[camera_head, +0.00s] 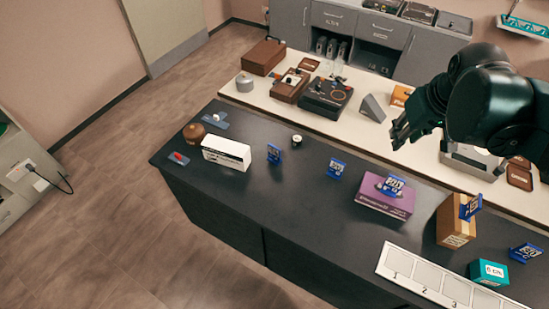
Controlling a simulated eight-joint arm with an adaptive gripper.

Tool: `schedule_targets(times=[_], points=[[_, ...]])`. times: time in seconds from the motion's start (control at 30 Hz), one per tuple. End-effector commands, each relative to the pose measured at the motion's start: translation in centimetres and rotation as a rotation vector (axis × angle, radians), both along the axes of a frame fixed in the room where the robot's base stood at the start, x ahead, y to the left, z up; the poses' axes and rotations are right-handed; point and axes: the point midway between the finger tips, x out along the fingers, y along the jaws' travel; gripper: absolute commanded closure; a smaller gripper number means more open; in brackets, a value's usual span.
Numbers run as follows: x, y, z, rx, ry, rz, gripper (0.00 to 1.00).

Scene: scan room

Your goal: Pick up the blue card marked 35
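Several blue cards with white markings stand or lie along the dark counter. One is at the left (273,153), one near the middle (336,168). Another is on top of the purple box (385,203), one is on the brown box (455,236), and one is at the far right (525,252). The markings are too small to read, so I cannot tell which card is 35. My gripper (401,132) is above the counters at the upper right, apart from all the cards. Its fingers are dark and small, and their opening is unclear.
A white numbered strip (408,268) lies at the front right beside a teal box (488,272). A white box (226,152), a brown round object (194,133) and a small round item (297,140) are further left. A pale bench (262,100) with instruments runs behind.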

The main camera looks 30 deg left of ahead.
Motion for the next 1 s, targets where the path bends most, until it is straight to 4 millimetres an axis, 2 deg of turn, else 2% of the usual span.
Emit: schedule_targets(times=[0.53, 1.0], points=[[4.9, 10.5, -4.4, -0.068, 0.081, 0.227, 0.76], [7.2, 20.3, -10.1, -0.128, 0.145, 0.424, 0.76]])
